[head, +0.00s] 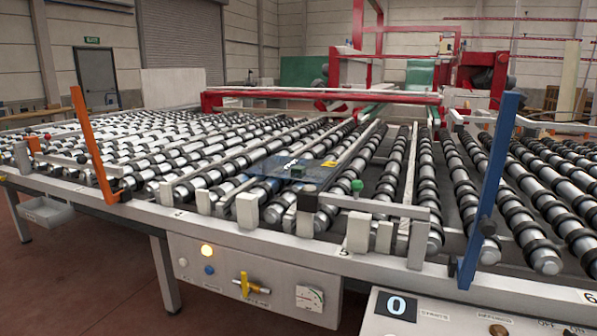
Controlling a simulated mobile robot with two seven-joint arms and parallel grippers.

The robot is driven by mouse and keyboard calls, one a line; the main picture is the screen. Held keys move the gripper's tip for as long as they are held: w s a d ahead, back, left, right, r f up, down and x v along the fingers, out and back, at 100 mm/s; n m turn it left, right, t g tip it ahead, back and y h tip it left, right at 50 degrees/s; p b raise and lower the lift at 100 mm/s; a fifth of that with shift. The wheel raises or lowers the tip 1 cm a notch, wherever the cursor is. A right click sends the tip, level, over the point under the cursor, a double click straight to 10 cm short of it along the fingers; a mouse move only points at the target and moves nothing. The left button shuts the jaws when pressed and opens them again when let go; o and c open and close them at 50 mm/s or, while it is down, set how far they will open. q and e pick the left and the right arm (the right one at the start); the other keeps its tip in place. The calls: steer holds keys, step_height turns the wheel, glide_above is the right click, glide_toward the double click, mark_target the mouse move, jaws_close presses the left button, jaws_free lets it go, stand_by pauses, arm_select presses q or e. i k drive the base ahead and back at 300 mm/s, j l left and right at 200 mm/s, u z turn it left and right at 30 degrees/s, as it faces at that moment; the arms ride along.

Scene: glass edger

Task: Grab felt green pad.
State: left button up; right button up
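Neither of my grippers is in view, and nothing touches the green block.
The conveyor's front rail (270,243) runs across the view. An orange post (95,145) stands at left and a blue post (490,190) at right. A control panel (255,280) hangs below the rail. A red frame (320,95) stands behind.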

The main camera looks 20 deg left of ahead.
mark_target(297, 169)
steer(key=i+j+u, duration=0.15)
steer(key=j, duration=0.2)
steer(key=i+j+u, duration=0.15)
steer(key=j, duration=0.2)
steer(key=i+j+u, duration=0.15)
steer(key=j, duration=0.2)
